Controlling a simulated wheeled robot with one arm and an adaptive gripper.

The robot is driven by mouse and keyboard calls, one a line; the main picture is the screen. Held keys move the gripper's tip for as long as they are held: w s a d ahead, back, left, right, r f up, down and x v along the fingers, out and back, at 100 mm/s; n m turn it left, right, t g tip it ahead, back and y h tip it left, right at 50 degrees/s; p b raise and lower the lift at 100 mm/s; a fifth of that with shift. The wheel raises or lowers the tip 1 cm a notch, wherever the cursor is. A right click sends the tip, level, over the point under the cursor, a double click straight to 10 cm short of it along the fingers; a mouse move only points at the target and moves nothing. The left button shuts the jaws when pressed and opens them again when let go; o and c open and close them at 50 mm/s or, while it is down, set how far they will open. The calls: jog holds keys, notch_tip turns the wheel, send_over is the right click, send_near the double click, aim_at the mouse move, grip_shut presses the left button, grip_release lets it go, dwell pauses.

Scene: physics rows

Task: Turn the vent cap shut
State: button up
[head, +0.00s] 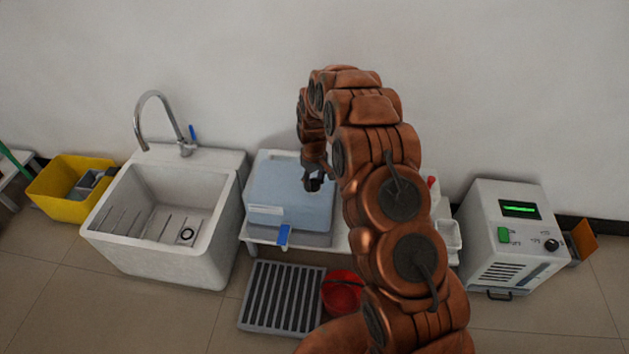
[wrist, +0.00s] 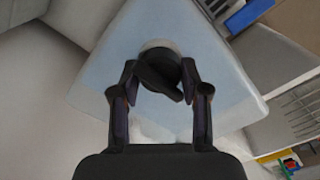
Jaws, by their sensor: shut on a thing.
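The vent cap (wrist: 158,68) is a dark round knob with a raised bar, set on a pale ring on top of a light blue container (head: 275,190). In the wrist view the container's top (wrist: 112,72) lies around the cap. My gripper (wrist: 159,84) has its two fingers on either side of the cap and is shut on it. In the head view my gripper (head: 313,184) is over the right part of the container's top, and the cap is mostly hidden by the fingers. A blue tap (head: 284,235) is at the container's lower front.
The container stands on a white bench (head: 262,238). A white sink (head: 163,240) with a tall faucet (head: 158,100) is on the left. A grey grate (head: 282,298) and red bucket (head: 342,291) are below. A white machine (head: 513,235) stands right. My arm hides the bench's middle.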

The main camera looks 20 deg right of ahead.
aim_at(314, 179)
jog(key=o, duration=1.1)
jog(key=shift+o, duration=0.2)
jog(key=shift+r, duration=0.1)
notch_tip(314, 179, up, 12)
jog(key=s+a+r, duration=0.1)
jog(key=s+r, duration=0.7)
jog(key=s, duration=0.2)
jog(key=s+d+r+m+g, duration=0.15)
jog(key=s+r, duration=0.25)
jog(key=s, duration=1.3)
jog(key=s+r+m+g, duration=0.1)
jog(key=s+r+m, duration=0.3)
jog(key=s, duration=1.4)
notch_tip(314, 179, up, 24)
jog(key=s+p, duration=0.1)
jog(key=p, duration=2.1)
jog(key=shift+a+n+t+p, duration=0.15)
jog(key=shift+n+t+p, duration=0.2)
jog(key=shift+n, duration=0.1)
